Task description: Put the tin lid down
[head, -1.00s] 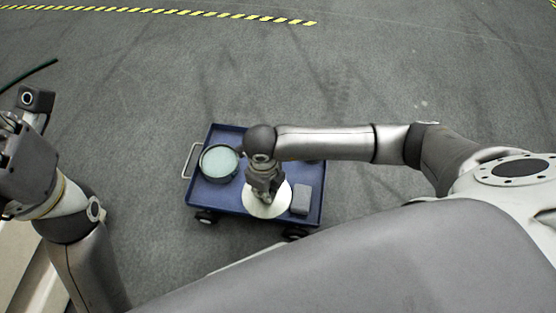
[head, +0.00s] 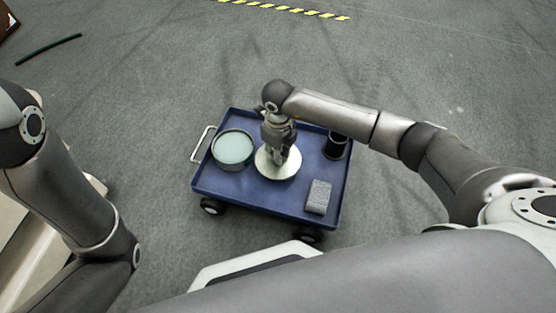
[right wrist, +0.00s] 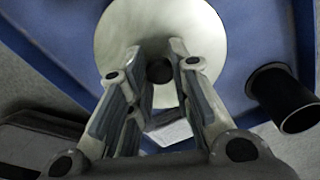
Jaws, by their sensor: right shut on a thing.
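The tin lid, a pale cream disc (head: 266,169) with a dark knob, is over the middle of the blue cart's tray. It also fills the upper middle of the right wrist view (right wrist: 150,25). My right gripper (head: 284,154) is above it, with its fingers shut on the dark knob (right wrist: 159,71). I cannot tell whether the lid touches the tray. An open round tin (head: 234,147) with a pale green inside stands left of the lid. My left gripper is out of view; only its arm shows at the left.
The blue cart (head: 240,199) stands on grey floor. A grey block (head: 318,196) lies at its front right, and a black cylinder (head: 336,145) stands at the back right, also in the wrist view (right wrist: 283,97). Bare tray shows between lid and block.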

